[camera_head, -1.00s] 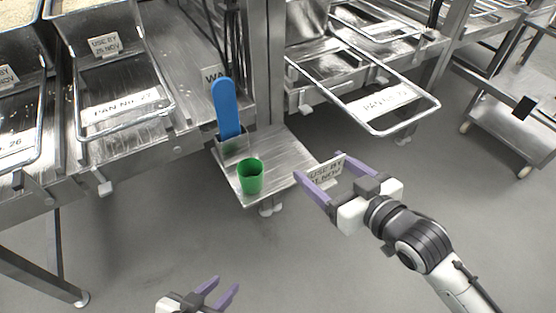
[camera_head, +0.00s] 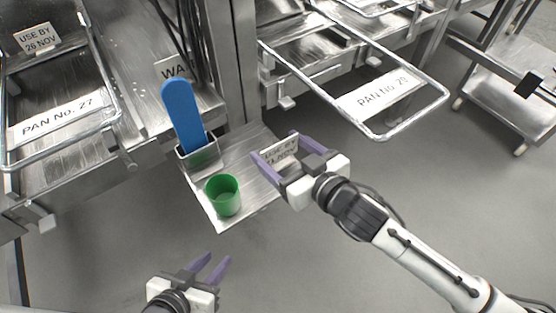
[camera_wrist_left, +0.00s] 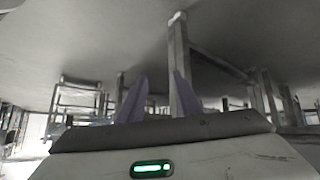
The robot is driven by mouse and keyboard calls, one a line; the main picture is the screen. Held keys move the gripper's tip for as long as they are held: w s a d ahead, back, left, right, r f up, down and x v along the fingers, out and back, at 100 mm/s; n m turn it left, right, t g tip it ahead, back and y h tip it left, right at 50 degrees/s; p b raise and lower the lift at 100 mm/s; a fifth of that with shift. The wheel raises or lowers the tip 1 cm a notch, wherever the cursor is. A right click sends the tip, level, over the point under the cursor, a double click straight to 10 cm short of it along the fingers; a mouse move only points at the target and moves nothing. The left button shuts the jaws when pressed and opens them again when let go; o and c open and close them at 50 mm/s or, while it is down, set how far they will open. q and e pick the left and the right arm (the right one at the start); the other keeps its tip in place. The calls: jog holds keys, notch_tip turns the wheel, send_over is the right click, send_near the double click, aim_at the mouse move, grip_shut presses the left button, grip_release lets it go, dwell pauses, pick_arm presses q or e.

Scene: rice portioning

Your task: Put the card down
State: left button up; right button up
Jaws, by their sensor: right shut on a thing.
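The card (camera_head: 281,151), a small white label printed "USE BY" with a November date, is between the purple fingers of my right gripper (camera_head: 284,153). The gripper is shut on it and holds it at the right part of a small metal shelf (camera_head: 256,196). Whether the card touches the shelf I cannot tell. My left gripper (camera_head: 211,269) is low in the head view, below the shelf's front edge, with its fingers apart and empty. Its purple fingers also show in the left wrist view (camera_wrist_left: 158,100), apart with nothing between them.
A green cup (camera_head: 223,195) stands on the shelf's front left. Behind it, a metal holder (camera_head: 200,157) carries a blue paddle-like tool (camera_head: 183,115). Wire-framed pans, labelled No. 27 (camera_head: 62,119) and No. 29 (camera_head: 380,92), flank the shelf. A trolley (camera_head: 512,90) stands at right.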

aim_at(282, 162)
notch_tip(282, 162, down, 4)
jog(key=shift+r+b, duration=0.1)
jog(key=shift+b, duration=0.6)
jog(key=o, duration=1)
jog(key=p+v, duration=0.2)
jog(key=v, duration=1)
jog(key=s+d+f+m+g+h, duration=0.1)
jog(key=s+d+f+h, duration=0.1)
jog(key=f, duration=0.3)
jog(key=s+d+f+m+g+h, duration=0.1)
jog(key=s+d+f+m, duration=0.1)
jog(key=s+d+f, duration=0.1)
jog(key=s+d+f+m+g+h, duration=0.1)
jog(key=s+d+f+m+h, duration=0.1)
jog(key=s+f, duration=0.3)
jog(key=shift+d+f+h, duration=0.3)
jog(key=shift+d+f, duration=0.45)
jog(key=shift+f, duration=0.1)
